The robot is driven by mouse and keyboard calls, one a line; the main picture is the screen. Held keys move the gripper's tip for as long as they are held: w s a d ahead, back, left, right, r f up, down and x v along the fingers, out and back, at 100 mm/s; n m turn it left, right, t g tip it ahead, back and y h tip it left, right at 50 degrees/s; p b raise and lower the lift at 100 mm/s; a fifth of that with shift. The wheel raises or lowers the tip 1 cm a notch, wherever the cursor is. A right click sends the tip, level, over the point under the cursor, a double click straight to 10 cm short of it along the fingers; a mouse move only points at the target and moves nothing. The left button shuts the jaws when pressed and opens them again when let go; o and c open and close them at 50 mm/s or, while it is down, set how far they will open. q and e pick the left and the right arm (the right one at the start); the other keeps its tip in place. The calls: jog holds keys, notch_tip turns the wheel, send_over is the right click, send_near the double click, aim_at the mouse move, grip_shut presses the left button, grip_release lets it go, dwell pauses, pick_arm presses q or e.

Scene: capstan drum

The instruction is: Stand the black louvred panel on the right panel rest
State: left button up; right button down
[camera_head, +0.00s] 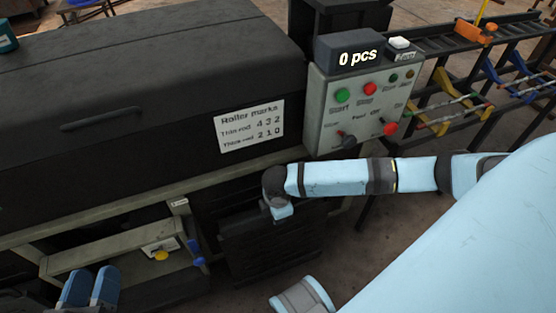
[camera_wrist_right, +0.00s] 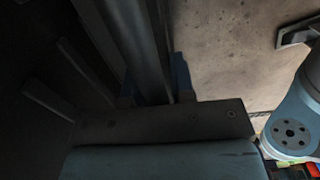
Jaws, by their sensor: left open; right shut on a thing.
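The black louvred panel (camera_head: 268,252) hangs upright in front of the dark machine's lower front in the head view, with its slats facing me. My right gripper (camera_wrist_right: 156,88) is shut on the panel's edge, with one blue finger on each side in the right wrist view. The panel's dark slatted face (camera_wrist_right: 45,75) fills the left of that view. In the head view my right wrist hides part of the panel's top. My left gripper (camera_head: 90,288) is open and empty at the lower left, its two blue fingers apart. I cannot make out the right panel rest.
The machine's black cover (camera_head: 140,90) and control box (camera_head: 350,110) stand above the panel. A shelf (camera_head: 95,255) with yellow and blue knobs juts out left of it. A rack with rods (camera_head: 470,100) is at the right. Brown floor (camera_head: 410,225) shows below the rack.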

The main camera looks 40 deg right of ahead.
jog(key=shift+f, duration=0.35)
dwell(0.8)
jog(key=c, duration=0.9)
grip_release()
jog(key=shift+s+f, duration=0.1)
jog(key=shift+f, duration=0.05)
notch_tip(320, 180, up, 12)
jog(key=p, duration=0.5)
jog(key=shift+f, duration=0.15)
jog(key=shift+r+p, duration=0.4)
jog(key=shift+r, duration=0.55)
pick_arm(q)
jog(key=r, duration=0.1)
jog(key=r+t, duration=0.1)
jog(key=r, duration=0.1)
jog(key=a+r+t, duration=0.1)
jog(key=r, duration=0.1)
jog(key=shift+a+r+n+y, duration=0.1)
jog(key=shift+r+n+y, duration=0.05)
jog(key=shift+n+y, duration=0.2)
pick_arm(e)
jog(key=shift+r, duration=0.25)
